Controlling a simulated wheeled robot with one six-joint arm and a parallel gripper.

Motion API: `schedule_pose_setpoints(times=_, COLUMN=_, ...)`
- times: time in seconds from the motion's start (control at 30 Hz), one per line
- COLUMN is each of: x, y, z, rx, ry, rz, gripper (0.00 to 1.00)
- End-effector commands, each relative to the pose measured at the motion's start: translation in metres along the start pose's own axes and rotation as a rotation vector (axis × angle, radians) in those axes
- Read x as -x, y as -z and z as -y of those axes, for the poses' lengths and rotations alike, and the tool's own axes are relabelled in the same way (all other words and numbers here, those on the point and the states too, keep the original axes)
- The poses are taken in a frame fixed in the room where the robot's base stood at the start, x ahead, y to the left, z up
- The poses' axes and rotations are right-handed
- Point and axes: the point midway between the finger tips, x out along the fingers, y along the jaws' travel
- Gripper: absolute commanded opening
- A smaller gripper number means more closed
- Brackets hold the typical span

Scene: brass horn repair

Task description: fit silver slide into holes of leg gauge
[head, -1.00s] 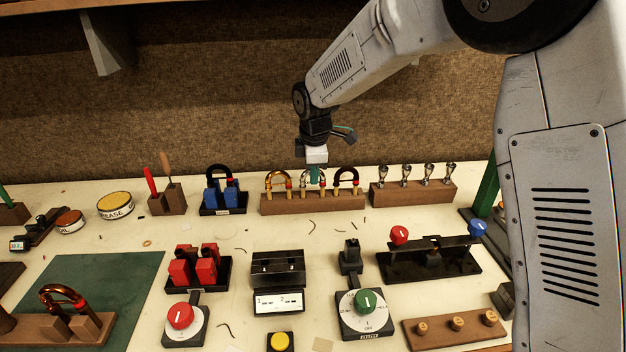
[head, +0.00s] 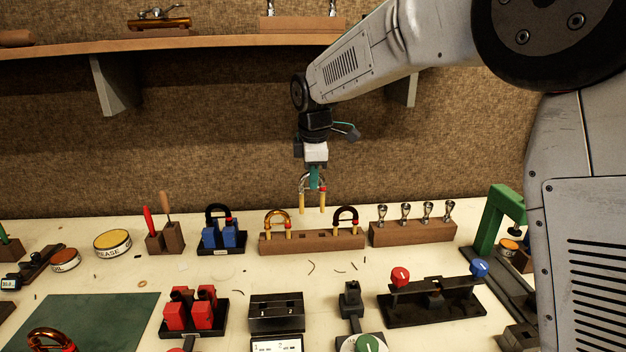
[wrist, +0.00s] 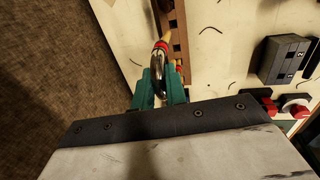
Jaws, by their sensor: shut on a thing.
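The silver slide (head: 322,188) is a U-shaped tube with red bands and two pale yellow legs pointing down. My gripper (head: 314,182) is shut on its bow and holds it upright above the wooden slide rack (head: 291,244). In the wrist view the slide (wrist: 158,56) sits between the green fingers of my gripper (wrist: 159,88), its far part over the rack. The leg gauge seems to be the black block (head: 276,313) on the bench, with a white display (head: 277,344) in front. Its holes are hard to make out.
A gold slide (head: 277,217) and a black slide (head: 345,214) stand in the rack. A mouthpiece block (head: 412,234) is right of it, blue blocks (head: 221,238) left. Red blocks (head: 190,311) and a black fixture (head: 431,303) flank the gauge. A shelf hangs above.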

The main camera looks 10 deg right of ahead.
Motion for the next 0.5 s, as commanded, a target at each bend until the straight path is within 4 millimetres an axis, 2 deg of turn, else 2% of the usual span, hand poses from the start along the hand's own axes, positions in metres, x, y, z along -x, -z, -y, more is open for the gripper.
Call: schedule_pose_setpoints(times=0.5, x=0.019, y=0.000, z=-0.004, rx=0.000, ry=-0.001, rz=0.000, gripper=0.00)
